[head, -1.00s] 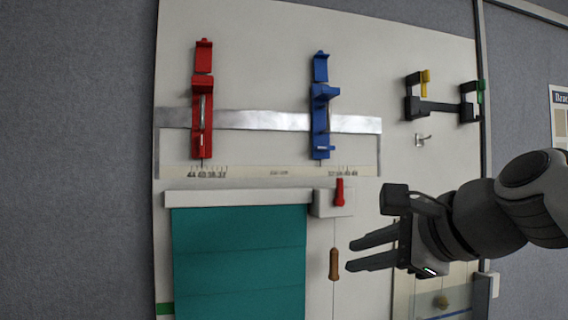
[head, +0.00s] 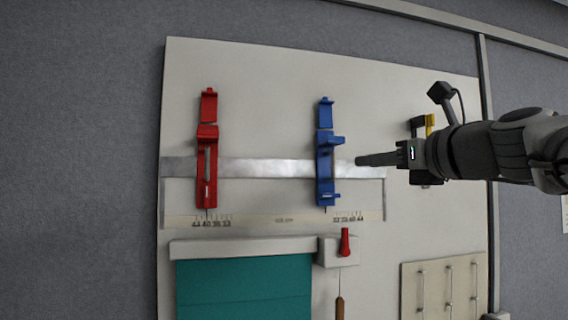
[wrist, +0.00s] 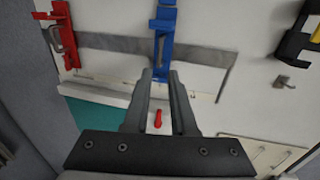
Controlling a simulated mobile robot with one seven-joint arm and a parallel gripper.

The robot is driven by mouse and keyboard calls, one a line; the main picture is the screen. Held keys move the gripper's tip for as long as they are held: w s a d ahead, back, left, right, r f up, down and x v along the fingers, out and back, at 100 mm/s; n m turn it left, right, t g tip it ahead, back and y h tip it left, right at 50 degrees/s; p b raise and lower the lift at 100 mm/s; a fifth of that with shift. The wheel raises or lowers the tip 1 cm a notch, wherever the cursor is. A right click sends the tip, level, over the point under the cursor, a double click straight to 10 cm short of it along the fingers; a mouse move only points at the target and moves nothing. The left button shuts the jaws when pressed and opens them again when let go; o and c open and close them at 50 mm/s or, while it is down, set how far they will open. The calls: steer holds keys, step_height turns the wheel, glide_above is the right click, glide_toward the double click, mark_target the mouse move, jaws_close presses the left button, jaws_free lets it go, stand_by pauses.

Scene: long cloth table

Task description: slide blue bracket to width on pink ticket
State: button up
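The blue bracket (head: 325,160) sits upright on the metal rail (head: 265,168) on the wall board. Its pointer stands just left of the right-hand number scale (head: 348,218). In the wrist view the blue bracket (wrist: 163,30) is straight beyond my fingertips. My gripper (head: 362,160) is at the right of the bracket at about rail height; the head view shows its fingers edge-on. In the wrist view my gripper (wrist: 160,73) has its two fingers apart, with nothing between them. I cannot tell whether a fingertip touches the bracket. No pink ticket shows.
A red bracket (head: 207,165) sits on the rail's left part. Below are a teal blind (head: 245,290) and a small box with a red lever (head: 345,242). A black clamp with a yellow part (wrist: 300,42) is at the right. The rail between the brackets is clear.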

mark_target(334, 174)
steer(key=p+x, duration=0.1)
steer(key=x, duration=1.1)
steer(key=shift+p, duration=0.35)
jaws_close()
stand_by(0.7)
